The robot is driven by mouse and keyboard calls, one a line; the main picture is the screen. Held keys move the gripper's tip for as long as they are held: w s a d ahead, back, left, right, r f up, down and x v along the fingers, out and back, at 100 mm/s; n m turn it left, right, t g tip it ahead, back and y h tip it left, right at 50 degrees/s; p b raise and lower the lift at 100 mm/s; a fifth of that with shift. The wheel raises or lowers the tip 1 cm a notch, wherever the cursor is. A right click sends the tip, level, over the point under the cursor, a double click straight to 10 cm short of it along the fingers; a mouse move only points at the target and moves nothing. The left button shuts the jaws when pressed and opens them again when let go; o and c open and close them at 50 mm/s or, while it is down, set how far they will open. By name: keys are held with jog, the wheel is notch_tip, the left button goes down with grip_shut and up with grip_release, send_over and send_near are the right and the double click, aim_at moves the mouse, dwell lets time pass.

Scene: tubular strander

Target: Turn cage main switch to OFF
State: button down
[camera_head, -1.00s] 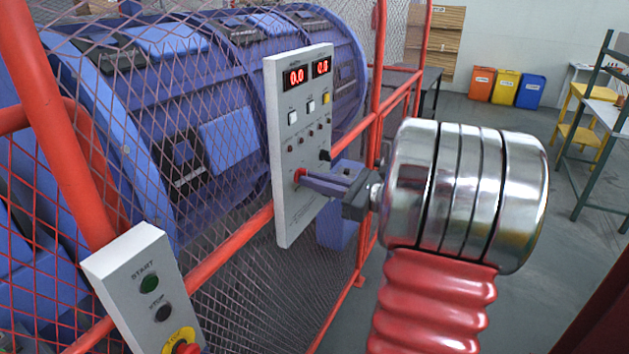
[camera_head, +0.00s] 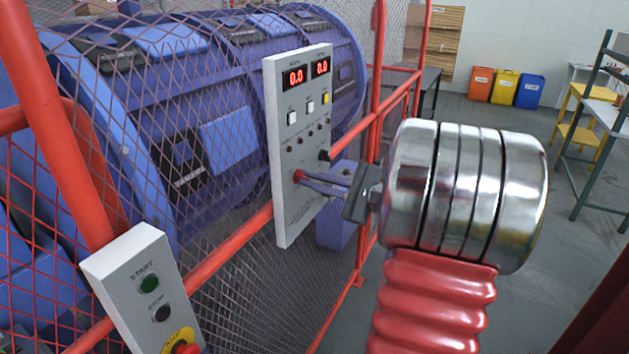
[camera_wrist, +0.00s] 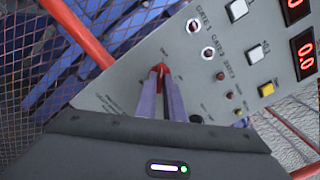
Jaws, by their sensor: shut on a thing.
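The grey control panel (camera_head: 290,222) hangs on the red mesh fence. A small red switch knob (camera_head: 298,175) sits on the panel's lower left part. My gripper (camera_head: 304,179) reaches it from the right, with its fingers shut on the knob. In the wrist view, the fingertips (camera_wrist: 160,76) close around the red knob (camera_wrist: 161,68), whose top shows between and above them. The knob's marked positions are too small or hidden to read. A black knob (camera_head: 324,155) is on the panel's right side, apart from the fingers.
Two red displays (camera_head: 295,77) read about 0.0 above white and yellow buttons. A START/STOP box (camera_head: 140,285) with a red emergency button (camera_head: 186,348) is at the lower left. The blue strander cage (camera_head: 225,140) lies behind the fence (camera_head: 240,240).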

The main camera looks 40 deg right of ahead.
jog(key=shift+f, duration=0.2)
jog(key=c, duration=1.9)
grip_release()
jog(key=shift+r, duration=0.15)
jog(key=shift+o, duration=0.2)
jog(key=v, duration=1.3)
jog(key=shift+s, duration=0.4)
